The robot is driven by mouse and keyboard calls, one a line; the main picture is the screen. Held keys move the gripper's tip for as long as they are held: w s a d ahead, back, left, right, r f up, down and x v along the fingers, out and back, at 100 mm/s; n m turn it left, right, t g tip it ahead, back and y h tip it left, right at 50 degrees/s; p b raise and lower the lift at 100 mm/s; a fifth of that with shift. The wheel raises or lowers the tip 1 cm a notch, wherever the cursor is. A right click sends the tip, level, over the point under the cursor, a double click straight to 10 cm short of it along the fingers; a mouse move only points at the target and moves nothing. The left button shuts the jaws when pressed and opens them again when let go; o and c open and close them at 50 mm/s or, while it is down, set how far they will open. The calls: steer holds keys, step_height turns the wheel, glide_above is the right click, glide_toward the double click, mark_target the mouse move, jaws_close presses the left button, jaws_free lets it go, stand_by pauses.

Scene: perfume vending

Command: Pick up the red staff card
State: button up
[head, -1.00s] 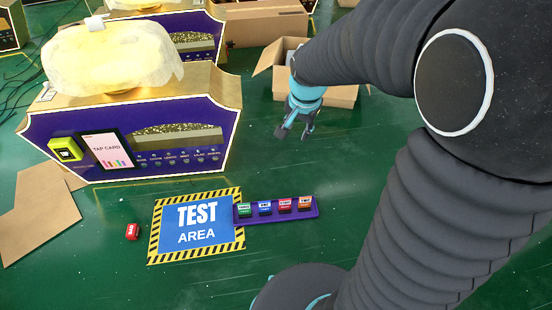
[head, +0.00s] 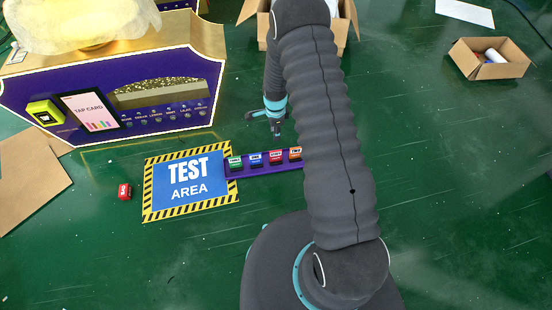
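A purple card rack (head: 240,173) lies on the green floor at the right edge of the test area mat. Small cards stand in it: a green one (head: 235,162), a blue one (head: 255,159), a red one (head: 275,157) and an orange one (head: 295,154). Their labels are too small to read surely. My gripper (head: 276,133) hangs just beyond the rack, pointing down, near the red card in the picture and apart from it. It holds nothing that I can see. Its fingers appear edge-on, so their opening is unclear. My arm hides the rack's right end.
A small red block (head: 124,191) lies left of the blue test area mat (head: 190,180). The purple vending machine (head: 110,105) with its yellow card reader (head: 45,112) stands behind. An open carton (head: 490,60) is at the back right. The right floor is mostly clear.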

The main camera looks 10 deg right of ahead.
glide_above(276, 161)
steer(key=w, duration=0.1)
steer(key=shift+m, duration=0.3)
step_height(276, 161, down, 11)
steer(key=shift+w+f, duration=0.1)
steer(key=shift+s+f, duration=0.2)
steer(key=shift+f, duration=1.2)
steer(key=shift+s+f, duration=0.2)
steer(key=shift+f, duration=1.15)
jaws_close()
